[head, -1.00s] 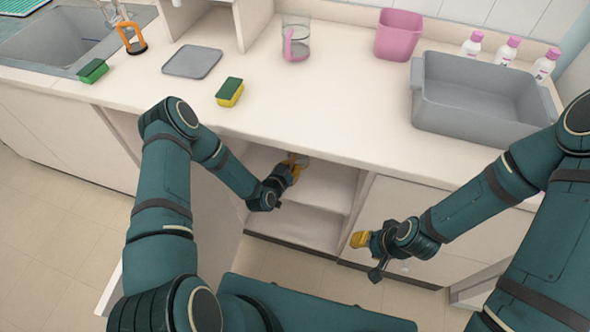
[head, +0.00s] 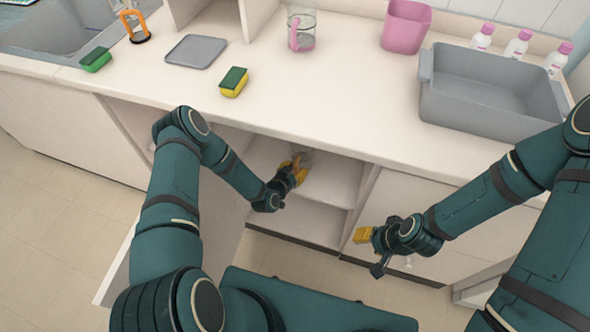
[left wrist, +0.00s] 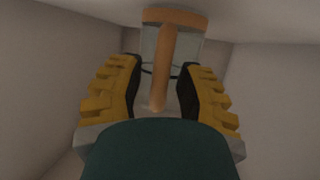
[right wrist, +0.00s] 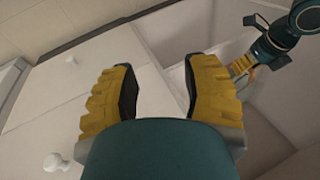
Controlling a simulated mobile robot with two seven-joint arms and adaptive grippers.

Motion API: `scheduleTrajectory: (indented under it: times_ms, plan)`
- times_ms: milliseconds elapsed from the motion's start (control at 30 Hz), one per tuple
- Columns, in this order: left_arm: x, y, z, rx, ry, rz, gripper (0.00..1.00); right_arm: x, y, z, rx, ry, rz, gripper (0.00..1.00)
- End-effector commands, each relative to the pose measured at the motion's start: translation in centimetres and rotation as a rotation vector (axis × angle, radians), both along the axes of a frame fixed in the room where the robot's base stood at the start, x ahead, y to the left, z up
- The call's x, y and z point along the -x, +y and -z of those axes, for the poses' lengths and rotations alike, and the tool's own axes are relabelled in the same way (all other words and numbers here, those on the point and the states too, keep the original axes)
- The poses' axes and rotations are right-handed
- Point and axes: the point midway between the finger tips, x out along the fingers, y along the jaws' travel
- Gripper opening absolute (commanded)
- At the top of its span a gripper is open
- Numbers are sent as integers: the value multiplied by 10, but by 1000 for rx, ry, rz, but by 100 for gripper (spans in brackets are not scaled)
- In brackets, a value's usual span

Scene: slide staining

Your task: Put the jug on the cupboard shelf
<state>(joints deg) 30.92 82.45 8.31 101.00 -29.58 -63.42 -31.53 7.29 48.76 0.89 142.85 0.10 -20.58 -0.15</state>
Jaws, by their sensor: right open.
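The jug (left wrist: 182,52), clear with an orange rim and handle, is inside the open cupboard. In the head view, only a little of the jug (head: 305,155) shows under the counter edge. My left gripper (left wrist: 160,80) reaches into the cupboard. Its fingers stand on either side of the orange handle, with gaps between pads and handle. The cupboard shelf (head: 328,188) shows beside my left gripper (head: 294,172); the jug's base is hidden, so its contact with the shelf cannot be told. My right gripper (head: 364,236) is open and empty in front of the cabinet.
The counter above holds a pink-handled jug (head: 301,30), a pink bin (head: 406,26), a grey tub (head: 490,95), sponges (head: 233,82) and white bottles. Another orange-handled item (head: 134,27) stands by the sink. The cupboard walls and counter edge closely surround my left arm.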

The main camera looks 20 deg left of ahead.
Motion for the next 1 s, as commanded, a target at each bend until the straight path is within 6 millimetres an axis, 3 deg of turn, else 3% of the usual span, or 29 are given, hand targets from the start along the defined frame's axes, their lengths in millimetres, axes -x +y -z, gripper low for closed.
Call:
scheduleTrajectory:
  times_ms: [367,800,1000]
  plan:
    - [6,1,-6,1,2,1,34,1,0,-5,0,2,-1,47]
    - [82,19,-40,0,3,0,34,9,1,-51,-4,22,-5,47]
    - [103,24,-47,0,2,0,34,11,2,-60,-5,27,-6,47]
